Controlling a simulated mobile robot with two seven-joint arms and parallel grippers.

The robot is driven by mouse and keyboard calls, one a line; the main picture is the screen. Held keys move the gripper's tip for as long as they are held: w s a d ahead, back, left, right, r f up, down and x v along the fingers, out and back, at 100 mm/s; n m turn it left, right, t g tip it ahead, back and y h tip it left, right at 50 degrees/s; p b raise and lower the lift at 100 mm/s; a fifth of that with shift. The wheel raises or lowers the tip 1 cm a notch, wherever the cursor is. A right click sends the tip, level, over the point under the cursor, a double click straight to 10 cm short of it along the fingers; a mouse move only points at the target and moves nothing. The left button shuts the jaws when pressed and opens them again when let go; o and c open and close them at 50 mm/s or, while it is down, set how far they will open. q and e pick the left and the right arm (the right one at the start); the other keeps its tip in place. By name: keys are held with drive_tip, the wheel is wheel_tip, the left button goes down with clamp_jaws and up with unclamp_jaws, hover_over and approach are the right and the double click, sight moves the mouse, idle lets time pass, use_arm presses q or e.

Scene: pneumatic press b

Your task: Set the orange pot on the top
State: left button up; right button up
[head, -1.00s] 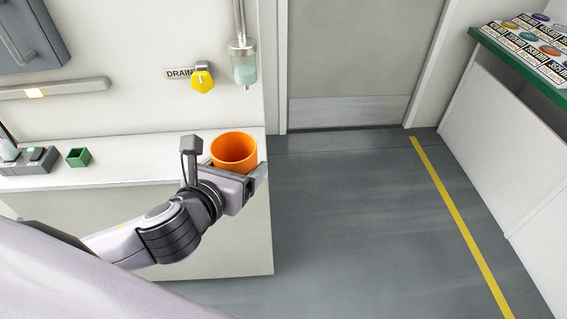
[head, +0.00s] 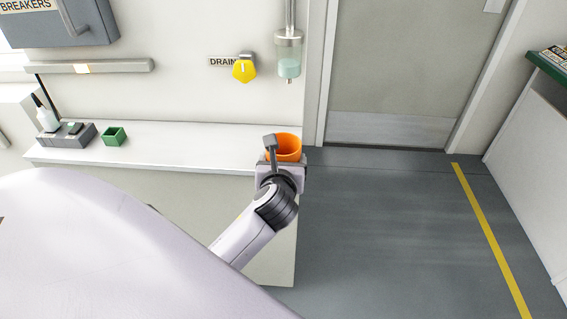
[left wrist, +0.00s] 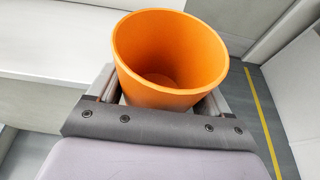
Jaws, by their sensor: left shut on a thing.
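The orange pot (head: 286,146) is held by my left gripper (head: 283,160) near the right end of the white counter top (head: 190,148). In the left wrist view the pot (left wrist: 168,58) is upright, open at the top and empty, between the two fingers of my left gripper (left wrist: 160,100). The gripper is shut on it. I cannot tell how high the pot is above the counter. My right gripper is not in view.
A small green open box (head: 115,138) and a grey block device (head: 66,135) stand on the counter's left part. A yellow drain knob (head: 244,70) and a clear cylinder (head: 289,60) are on the wall. The counter's middle is clear. Open floor (head: 400,230) lies right.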

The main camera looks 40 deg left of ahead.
sight(285, 151)
use_arm(q)
drive_tip(key=shift+r+p, duration=0.2)
drive_tip(key=shift+p, duration=0.65)
drive_tip(key=shift+w+a+f, duration=0.15)
drive_tip(key=shift+w, duration=0.1)
drive_tip(key=shift+r+x, duration=0.25)
drive_tip(key=shift+x, duration=0.85)
drive_tip(key=shift+r+x, duration=0.2)
drive_tip(key=shift+x, duration=0.95)
drive_tip(key=shift+r+x, duration=0.15)
drive_tip(key=shift+x, duration=0.7)
drive_tip(key=shift+r+x, duration=0.2)
drive_tip(key=shift+x, duration=0.6)
drive_tip(key=shift+w+a, duration=0.35)
drive_tip(key=shift+w, duration=0.2)
drive_tip(key=shift+w+a, duration=0.3)
drive_tip(key=shift+w, duration=0.2)
drive_tip(key=shift+w+a+f, duration=0.1)
drive_tip(key=shift+w+a, duration=0.3)
drive_tip(key=shift+w, duration=0.25)
drive_tip(key=shift+w+a, duration=0.4)
drive_tip(key=shift+w, duration=0.25)
drive_tip(key=shift+w+a, duration=0.35)
drive_tip(key=shift+w, duration=0.3)
drive_tip(key=shift+p, duration=0.65)
